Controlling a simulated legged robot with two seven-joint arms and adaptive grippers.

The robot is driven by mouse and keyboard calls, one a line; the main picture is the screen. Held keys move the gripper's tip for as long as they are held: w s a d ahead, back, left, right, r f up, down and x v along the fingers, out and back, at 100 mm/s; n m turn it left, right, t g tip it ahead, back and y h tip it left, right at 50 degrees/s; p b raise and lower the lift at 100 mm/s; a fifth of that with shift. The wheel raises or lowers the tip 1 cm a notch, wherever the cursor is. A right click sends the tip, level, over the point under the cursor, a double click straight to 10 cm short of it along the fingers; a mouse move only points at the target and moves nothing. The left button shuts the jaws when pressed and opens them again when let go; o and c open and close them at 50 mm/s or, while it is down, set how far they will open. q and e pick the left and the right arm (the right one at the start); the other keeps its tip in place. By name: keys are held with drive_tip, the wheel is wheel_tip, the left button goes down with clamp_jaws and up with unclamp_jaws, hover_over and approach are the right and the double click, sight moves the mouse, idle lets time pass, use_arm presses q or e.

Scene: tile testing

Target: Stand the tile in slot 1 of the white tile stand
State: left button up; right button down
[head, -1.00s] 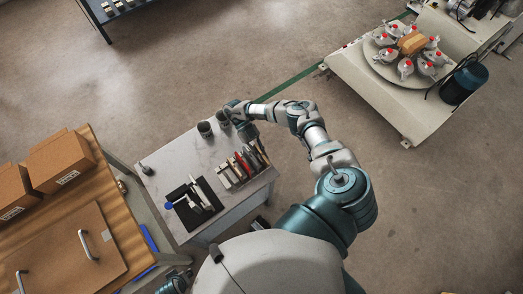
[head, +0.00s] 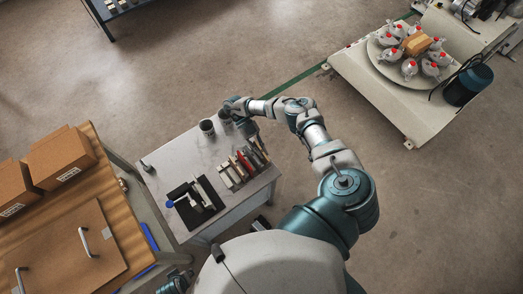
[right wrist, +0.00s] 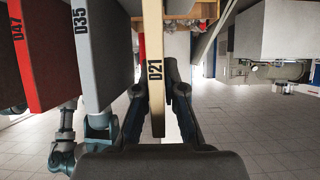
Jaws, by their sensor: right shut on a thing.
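My right gripper (right wrist: 155,105) is shut on a tile (right wrist: 154,45) seen edge-on, with a cream edge marked D21. The tile stands upright between the two dark fingers in the right wrist view. In the head view my right gripper (head: 248,130) is small, at the far right part of the grey table, by a row of tiles. The held tile is hard to make out there. A white piece on a black mat (head: 181,190) may be the tile stand (head: 203,192), but its slots are too small to tell.
A red tile D47 (right wrist: 32,55) and a grey tile D35 (right wrist: 95,55) stand left of the held tile. A wooden bench with boxes (head: 62,157) stands to the left.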

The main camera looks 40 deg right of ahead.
drive_tip(key=shift+f, duration=0.1)
drive_tip(key=shift+f+b, duration=0.4)
drive_tip(key=shift+b, duration=0.05)
drive_tip(key=shift+s+a+f, duration=0.1)
drive_tip(key=shift+s+a, duration=0.05)
drive_tip(key=shift+f, duration=0.1)
drive_tip(key=c, duration=1.2)
unclamp_jaws()
